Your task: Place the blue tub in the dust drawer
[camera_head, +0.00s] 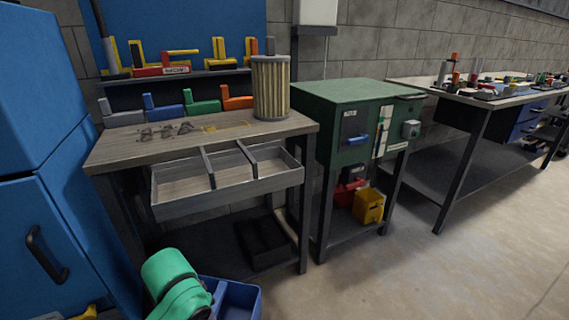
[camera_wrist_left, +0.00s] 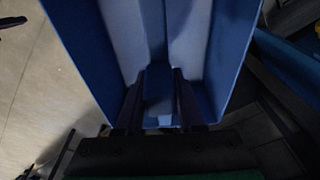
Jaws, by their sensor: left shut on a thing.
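The blue tub (camera_head: 238,298) is at the bottom of the head view, low in front of the wooden workbench. It fills the upper part of the left wrist view (camera_wrist_left: 215,60), and its inside shows. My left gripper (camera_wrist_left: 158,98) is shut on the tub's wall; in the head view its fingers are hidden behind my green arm. The dust drawer (camera_head: 232,195) appears to be the grey tray pulled out under the workbench top, with two dividers making three empty compartments. The tub is below and in front of it, apart from it. My right gripper is not in view.
A ribbed cylindrical filter (camera_head: 271,88) stands on the workbench top (camera_head: 130,150) above the drawer. A blue cabinet (camera_head: 50,240) stands close on the left. A green machine (camera_head: 362,120) stands to the right. The floor (camera_head: 440,270) at right is clear.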

